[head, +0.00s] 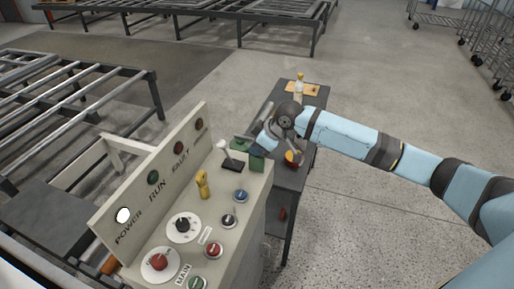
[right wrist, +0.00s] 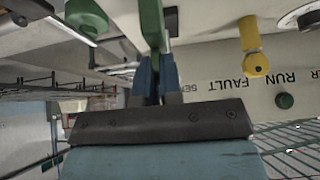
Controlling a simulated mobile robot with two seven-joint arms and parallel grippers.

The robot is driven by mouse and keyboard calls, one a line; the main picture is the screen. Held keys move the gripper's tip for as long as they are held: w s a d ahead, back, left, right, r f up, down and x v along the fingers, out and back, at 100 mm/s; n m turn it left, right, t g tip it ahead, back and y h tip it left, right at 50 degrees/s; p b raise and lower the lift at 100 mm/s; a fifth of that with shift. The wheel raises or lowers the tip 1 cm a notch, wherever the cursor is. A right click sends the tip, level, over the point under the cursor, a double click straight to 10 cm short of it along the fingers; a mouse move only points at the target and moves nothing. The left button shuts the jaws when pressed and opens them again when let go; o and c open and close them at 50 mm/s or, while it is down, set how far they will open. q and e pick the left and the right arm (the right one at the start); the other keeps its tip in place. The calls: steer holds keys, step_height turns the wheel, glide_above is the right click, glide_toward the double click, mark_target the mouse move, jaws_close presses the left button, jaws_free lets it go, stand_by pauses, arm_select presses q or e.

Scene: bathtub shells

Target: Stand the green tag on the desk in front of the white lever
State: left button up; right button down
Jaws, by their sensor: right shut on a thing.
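The green tag (head: 257,163) is a small dark green upright plate at the far right corner of the cream desk (head: 231,202). My right gripper (head: 264,143) is shut on it from above; in the right wrist view the blue fingertips (right wrist: 157,78) close on the green tag (right wrist: 152,25). I cannot tell whether its lower edge touches the desk. The white lever (head: 224,147) leans up from a black base (head: 233,165), just left of the tag. I cannot make out the lever in the right wrist view. My left gripper is not in view.
A yellow lever (head: 202,184) and several knobs and buttons stand nearer on the desk. The sign panel (head: 150,185) rises along its left side.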

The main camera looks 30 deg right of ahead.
steer(key=shift+f, duration=0.25)
steer(key=c, duration=1.3)
jaws_free()
steer(key=shift+r, duration=0.1)
steer(key=v, duration=1.2)
